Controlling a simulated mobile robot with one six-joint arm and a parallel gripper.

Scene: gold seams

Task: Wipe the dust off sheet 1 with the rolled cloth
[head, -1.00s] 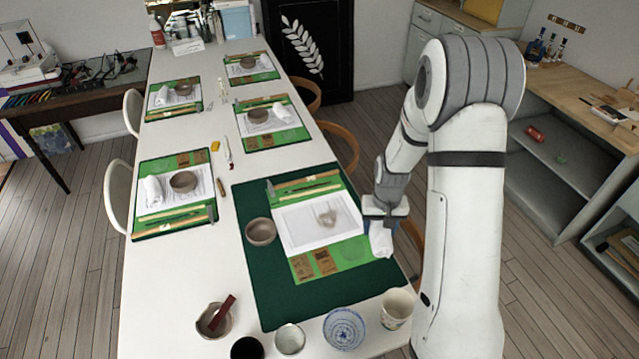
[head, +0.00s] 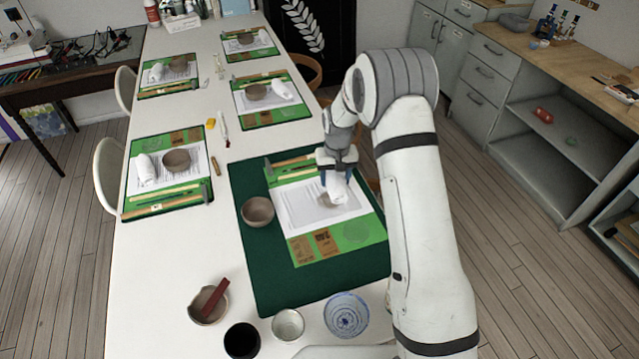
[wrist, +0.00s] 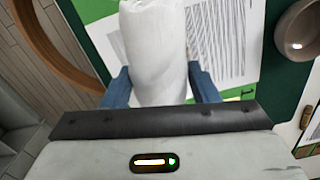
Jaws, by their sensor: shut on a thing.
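My gripper (head: 337,168) is shut on a white rolled cloth (head: 336,190), which hangs below its jaws. In the wrist view the cloth (wrist: 154,45) stands between the two blue fingers of my gripper (wrist: 163,88). The white sheet (head: 298,213) on the near green mat lies under and left of the cloth. A grey-brown dust smudge (head: 325,199) shows on the sheet beside the cloth, partly hidden by it. I cannot tell whether the cloth touches the sheet. In the wrist view part of the sheet (wrist: 222,30) shows with printed lines.
A brown bowl (head: 257,211) stands left of the sheet on the dark green mat (head: 275,285). Tools lie along the sheet's far edge. Cups and bowls, including a blue-patterned bowl (head: 346,314), stand at the near table edge. Other place settings lie further left and back.

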